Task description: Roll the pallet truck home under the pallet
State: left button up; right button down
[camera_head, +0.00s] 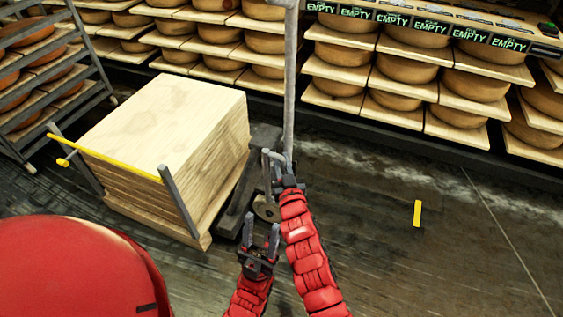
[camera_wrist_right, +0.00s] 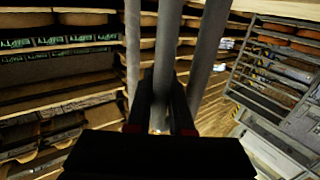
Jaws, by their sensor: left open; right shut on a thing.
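The pallet (camera_head: 150,213) lies on the floor at left under a tall stack of pale boards (camera_head: 165,110). The dark low body of the pallet truck (camera_head: 238,195) sits along the right side of the stack. How far it reaches under the pallet is hidden. Its grey upright handle bar (camera_head: 290,90) rises past the top of the view. My right gripper (camera_head: 287,178) is shut on a grey bar of the handle; the wrist view shows the bar between the fingers (camera_wrist_right: 160,110). My left gripper (camera_head: 262,232) is open and empty, just below the truck's wheel (camera_head: 267,209).
Shelves of cheese wheels (camera_head: 400,95) line the back wall, with "EMPTY" labels at upper right. A wheeled rack (camera_head: 75,105) stands at far left. A yellow-barred frame (camera_head: 120,165) stands against the stack.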

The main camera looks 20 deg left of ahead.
jog(key=c, duration=1.2)
grip_release()
jog(key=shift+w+d+r, duration=0.1)
jog(key=shift+w+d, duration=0.15)
jog(key=shift+o, duration=0.6)
jog(key=shift+w, duration=0.1)
jog(key=shift+a, duration=0.1)
jog(key=shift+s, duration=0.2)
jog(key=shift+s+f, duration=0.2)
jog(key=shift+s, duration=0.05)
jog(key=p+v, duration=0.3)
jog(key=v, duration=1.4)
jog(key=shift+p, duration=0.3)
jog(key=shift+w, duration=0.1)
